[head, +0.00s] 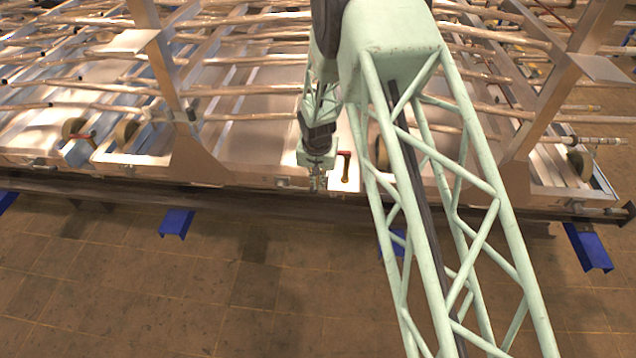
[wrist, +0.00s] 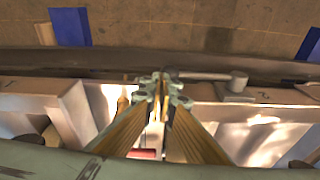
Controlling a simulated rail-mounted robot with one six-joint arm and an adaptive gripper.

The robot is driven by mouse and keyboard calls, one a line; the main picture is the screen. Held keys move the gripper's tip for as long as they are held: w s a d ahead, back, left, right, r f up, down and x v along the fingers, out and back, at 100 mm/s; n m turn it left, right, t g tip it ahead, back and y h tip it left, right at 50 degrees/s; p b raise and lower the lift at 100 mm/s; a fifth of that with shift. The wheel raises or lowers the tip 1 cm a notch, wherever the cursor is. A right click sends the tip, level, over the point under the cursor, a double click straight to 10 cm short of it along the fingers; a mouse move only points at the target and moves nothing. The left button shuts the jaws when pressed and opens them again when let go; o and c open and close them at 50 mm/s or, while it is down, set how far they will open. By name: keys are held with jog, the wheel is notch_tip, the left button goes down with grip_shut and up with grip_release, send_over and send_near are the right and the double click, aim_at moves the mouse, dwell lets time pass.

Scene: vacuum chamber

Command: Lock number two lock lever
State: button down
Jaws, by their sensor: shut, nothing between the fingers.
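A grey lever (wrist: 205,76) with a thick round end (wrist: 238,82) lies along the front edge of the metal frame in the wrist view. It runs sideways from beside my gripper's fingertips. A small grey fitting (head: 283,183) on the same edge, left of my gripper in the head view, appears to be this lever. My gripper (head: 317,184) is at the front edge, pointing down. In the wrist view its fingertips (wrist: 161,88) are together and empty, close to the lever's thin end; contact cannot be told.
A red handle (head: 346,166) stands on a pale plate just right of my gripper. Another red handle (head: 86,135) is at the far left. Metal uprights (head: 178,100) and pipes (head: 255,116) rise behind. The tiled floor (head: 150,285) before the dark rail (head: 130,197) is mostly clear, with blue supports (head: 176,222).

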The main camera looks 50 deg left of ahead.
jog(key=shift+r, duration=0.2)
jog(key=w+d+r+p, duration=0.2)
jog(key=d+r, duration=0.2)
jog(key=r, duration=0.8)
jog(key=shift+d+r, duration=0.15)
jog(key=shift+r, duration=0.15)
dwell(0.6)
